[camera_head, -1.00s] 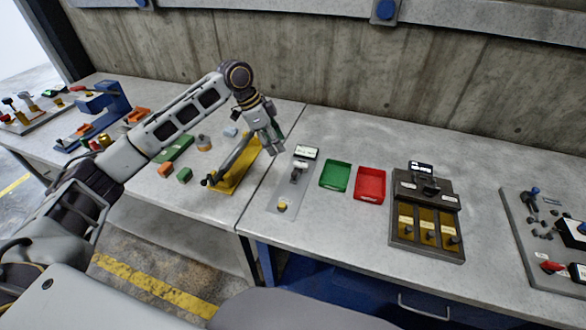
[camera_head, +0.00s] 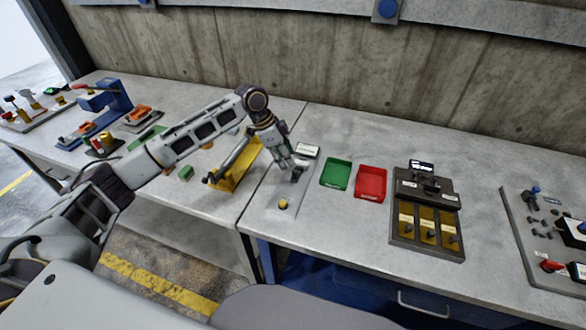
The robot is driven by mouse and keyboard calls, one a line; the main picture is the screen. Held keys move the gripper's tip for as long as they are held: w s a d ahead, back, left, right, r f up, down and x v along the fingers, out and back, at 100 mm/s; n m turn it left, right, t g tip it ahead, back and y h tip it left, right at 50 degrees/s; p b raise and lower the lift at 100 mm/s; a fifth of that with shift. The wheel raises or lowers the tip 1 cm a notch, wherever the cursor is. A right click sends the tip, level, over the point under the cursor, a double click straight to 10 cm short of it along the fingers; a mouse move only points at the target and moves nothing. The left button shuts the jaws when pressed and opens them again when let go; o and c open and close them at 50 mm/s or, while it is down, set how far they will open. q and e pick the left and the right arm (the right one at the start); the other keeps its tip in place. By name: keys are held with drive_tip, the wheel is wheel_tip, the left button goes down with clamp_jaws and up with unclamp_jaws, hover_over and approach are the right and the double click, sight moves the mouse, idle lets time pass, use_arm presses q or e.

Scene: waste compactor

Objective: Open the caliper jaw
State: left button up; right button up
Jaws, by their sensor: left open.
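My left gripper (camera_head: 293,173) is open and points down over the back half of the plate, beside the display. It covers most of the caliper's jaw, so I cannot tell the jaw's opening or whether the fingers touch it. My right gripper is not in view.
A green tray (camera_head: 336,173) and a red tray (camera_head: 371,183) stand right of the plate. Further right is a dark box with yellow compartments (camera_head: 427,229). A yellow stand (camera_head: 238,172) with a dark lever is close on the left. The bench front right of the plate is clear.

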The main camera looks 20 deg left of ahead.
sight(294, 171)
use_arm(q)
drive_tip(key=shift+x, duration=3.25)
clamp_jaws()
